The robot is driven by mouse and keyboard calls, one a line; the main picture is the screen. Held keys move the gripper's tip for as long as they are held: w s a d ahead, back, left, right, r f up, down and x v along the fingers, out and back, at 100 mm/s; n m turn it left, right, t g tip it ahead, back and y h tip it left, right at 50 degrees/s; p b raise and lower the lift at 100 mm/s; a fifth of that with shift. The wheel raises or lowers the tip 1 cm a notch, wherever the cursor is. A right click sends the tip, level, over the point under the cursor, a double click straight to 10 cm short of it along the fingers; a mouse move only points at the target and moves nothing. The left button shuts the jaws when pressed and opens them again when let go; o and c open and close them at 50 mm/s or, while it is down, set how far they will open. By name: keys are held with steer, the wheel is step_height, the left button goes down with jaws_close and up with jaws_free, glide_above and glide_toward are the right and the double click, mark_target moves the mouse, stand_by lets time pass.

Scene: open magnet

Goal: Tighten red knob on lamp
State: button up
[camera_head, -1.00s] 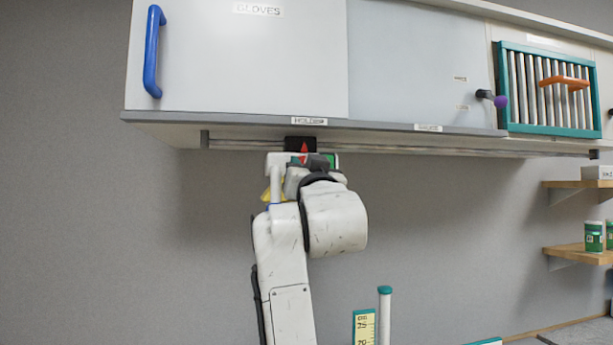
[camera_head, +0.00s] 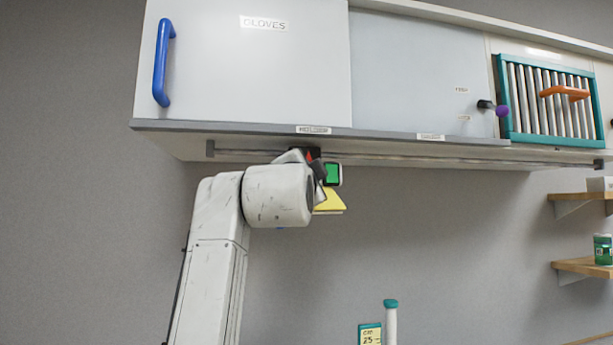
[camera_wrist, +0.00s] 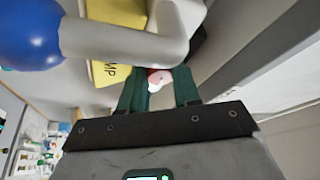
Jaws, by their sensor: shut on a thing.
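The lamp (camera_head: 329,203) hangs under the cabinet rail; its yellow part shows beside my wrist in the head view. In the wrist view its yellow panel (camera_wrist: 118,18) carries partly hidden lettering ending "MP". A white rounded arm (camera_wrist: 130,45) with a blue ball (camera_wrist: 30,35) crosses in front of it. The red knob (camera_wrist: 155,75) sits between the green fingers of my gripper (camera_wrist: 158,88), which is shut on it. A pale cap covers part of the knob. In the head view, my wrist hides the fingertips and the knob.
A metal rail (camera_head: 440,160) runs under the cabinet (camera_head: 250,70), close above my gripper. A black block (camera_head: 302,153) with a red mark sits on the rail. Shelves (camera_head: 582,266) stand at the right. The wall below the rail is largely clear.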

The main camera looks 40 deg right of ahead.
steer(key=shift+r+m+g, duration=0.1)
steer(key=shift+m+g, duration=0.6)
steer(key=shift+m, duration=0.6)
steer(key=o, duration=0.8)
steer(key=shift+c, duration=0.2)
steer(key=b+v, duration=0.3)
steer(key=v, duration=0.7)
steer(key=shift+s+a, duration=0.25)
steer(key=shift+a, duration=0.05)
